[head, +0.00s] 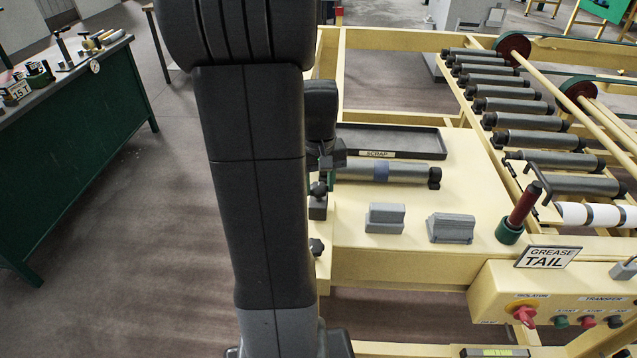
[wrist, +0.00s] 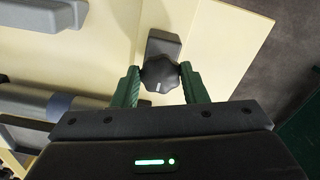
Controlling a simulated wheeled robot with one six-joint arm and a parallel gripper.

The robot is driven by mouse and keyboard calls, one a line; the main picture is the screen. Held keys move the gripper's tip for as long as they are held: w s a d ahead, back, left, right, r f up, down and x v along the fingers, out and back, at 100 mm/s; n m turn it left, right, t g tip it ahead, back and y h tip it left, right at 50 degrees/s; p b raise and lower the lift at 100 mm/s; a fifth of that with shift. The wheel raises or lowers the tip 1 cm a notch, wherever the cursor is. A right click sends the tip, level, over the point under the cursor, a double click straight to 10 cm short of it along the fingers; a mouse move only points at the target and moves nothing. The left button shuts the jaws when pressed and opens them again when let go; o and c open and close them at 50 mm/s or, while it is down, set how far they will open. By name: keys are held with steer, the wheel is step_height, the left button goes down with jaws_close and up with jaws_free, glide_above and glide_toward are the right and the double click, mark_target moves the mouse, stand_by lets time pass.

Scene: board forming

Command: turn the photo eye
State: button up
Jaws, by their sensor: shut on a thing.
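The photo eye is a small dark grey block (wrist: 164,46) with a black lobed knob (wrist: 159,73) that bears a short white mark. In the wrist view my gripper (wrist: 159,76) has its green fingers closed on the knob from both sides. The block lies just beyond the knob and looks clear of the fingers. In the head view the photo eye (head: 318,207) stands at the left edge of the cream bench top, beside my arm. My arm hides part of this place and most of my gripper there.
A grey roller (head: 400,174) lies right of the photo eye, before the black scrap tray (head: 390,136). Two grey blocks (head: 385,218) (head: 452,228) and a red-handled tool (head: 524,205) stand on the bench top. A roller conveyor (head: 515,107) runs at the right. Open floor lies left.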

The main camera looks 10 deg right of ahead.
steer(key=o, duration=1)
steer(key=shift+c, duration=0.2)
step_height(320, 180, up, 14)
steer(key=shift+b, duration=0.4)
step_height(320, 180, down, 14)
steer(key=shift+r+p, duration=0.2)
steer(key=shift+p, duration=0.25)
steer(key=shift+f, duration=0.25)
steer(key=shift+m, duration=0.5)
